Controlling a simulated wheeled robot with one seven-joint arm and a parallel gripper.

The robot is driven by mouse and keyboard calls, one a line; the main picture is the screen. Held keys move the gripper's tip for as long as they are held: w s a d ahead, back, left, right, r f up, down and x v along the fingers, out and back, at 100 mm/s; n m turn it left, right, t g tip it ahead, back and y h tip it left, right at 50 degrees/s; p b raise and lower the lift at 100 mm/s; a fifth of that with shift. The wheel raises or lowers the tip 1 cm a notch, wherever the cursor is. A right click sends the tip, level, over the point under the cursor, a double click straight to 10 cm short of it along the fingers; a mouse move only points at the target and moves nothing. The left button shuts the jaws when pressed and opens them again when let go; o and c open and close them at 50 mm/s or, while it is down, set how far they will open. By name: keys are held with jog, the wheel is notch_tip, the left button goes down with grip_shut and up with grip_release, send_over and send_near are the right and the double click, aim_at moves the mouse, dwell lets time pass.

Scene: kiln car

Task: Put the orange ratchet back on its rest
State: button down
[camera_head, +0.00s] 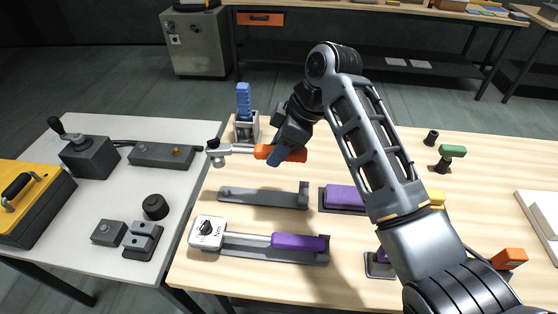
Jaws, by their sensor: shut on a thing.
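The orange ratchet (243,149) has a silver shaft, an orange handle and a dark-topped head at its left end. My gripper (279,154) is shut around its orange handle and holds it roughly level, head to the left, seemingly above the wooden table. An empty long grey rest (263,199) with raised ends lies on the table, lower in the picture than the ratchet. The far part of the handle is partly covered by my fingers.
A purple-handled torque wrench (298,241) lies in a grey holder nearer the front edge. A purple block (343,197) sits right of the empty rest. A blue-handled tool (243,99) stands upright in a stand behind. A white table (78,188) adjoins on the left.

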notch_tip(320, 180, down, 7)
jog(key=b, duration=0.3)
jog(key=shift+r, duration=0.2)
jog(key=shift+f, duration=0.1)
jog(key=shift+d+f, duration=0.1)
jog(key=shift+f, duration=0.15)
jog(key=shift+p, duration=0.45)
dwell(2.1)
jog(key=shift+f+b, duration=1.15)
jog(key=shift+f, duration=0.85)
jog(key=c, duration=0.6)
grip_release()
jog(key=shift+c, duration=0.2)
